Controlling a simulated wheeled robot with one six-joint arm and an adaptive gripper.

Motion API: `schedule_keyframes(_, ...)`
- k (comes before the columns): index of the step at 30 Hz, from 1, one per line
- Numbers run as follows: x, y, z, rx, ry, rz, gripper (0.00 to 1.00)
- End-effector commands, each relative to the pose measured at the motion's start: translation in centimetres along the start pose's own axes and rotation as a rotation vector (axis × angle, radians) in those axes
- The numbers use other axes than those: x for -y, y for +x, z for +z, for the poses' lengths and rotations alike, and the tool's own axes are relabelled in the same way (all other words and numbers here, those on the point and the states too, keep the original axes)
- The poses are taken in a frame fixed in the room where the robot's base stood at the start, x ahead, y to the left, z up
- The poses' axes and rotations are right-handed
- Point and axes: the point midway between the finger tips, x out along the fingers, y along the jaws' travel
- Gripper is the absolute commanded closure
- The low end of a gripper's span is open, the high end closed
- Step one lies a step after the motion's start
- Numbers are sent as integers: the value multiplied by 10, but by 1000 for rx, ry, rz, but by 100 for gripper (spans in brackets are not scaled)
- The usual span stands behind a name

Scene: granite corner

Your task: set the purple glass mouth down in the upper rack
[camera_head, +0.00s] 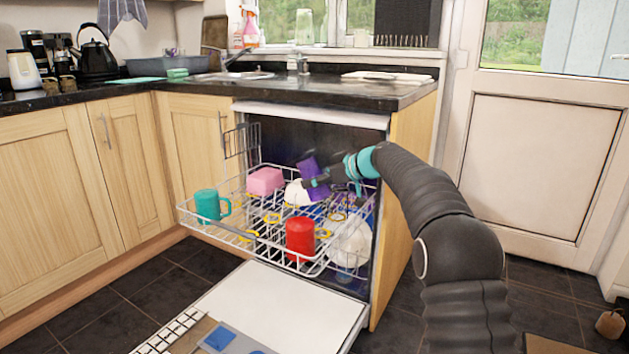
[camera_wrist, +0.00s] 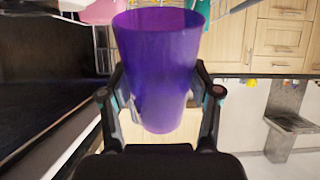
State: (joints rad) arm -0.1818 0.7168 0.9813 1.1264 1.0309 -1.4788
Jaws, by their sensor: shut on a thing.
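The purple glass (camera_head: 312,176) is in my gripper (camera_head: 333,175) above the upper rack of the dishwasher. In the wrist view the glass (camera_wrist: 158,70) stands between the two fingers of my gripper (camera_wrist: 160,105), which is shut on it. Its wider end points away from the palm. In the head view the glass is tilted. The upper rack (camera_head: 232,222) is pulled out and made of white wire. The glass appears clear of the wires, but the exact gap cannot be told.
The open dishwasher door (camera_head: 285,305) lies below.

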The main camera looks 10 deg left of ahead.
Motion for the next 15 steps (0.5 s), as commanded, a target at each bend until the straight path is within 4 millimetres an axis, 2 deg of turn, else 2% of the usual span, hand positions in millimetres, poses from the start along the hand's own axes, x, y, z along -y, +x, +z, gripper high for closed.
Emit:
schedule_keyframes(1,0,4,7,-1,-1,0,80)
schedule_keyframes(15,2,19,39,-1,0,-1,80)
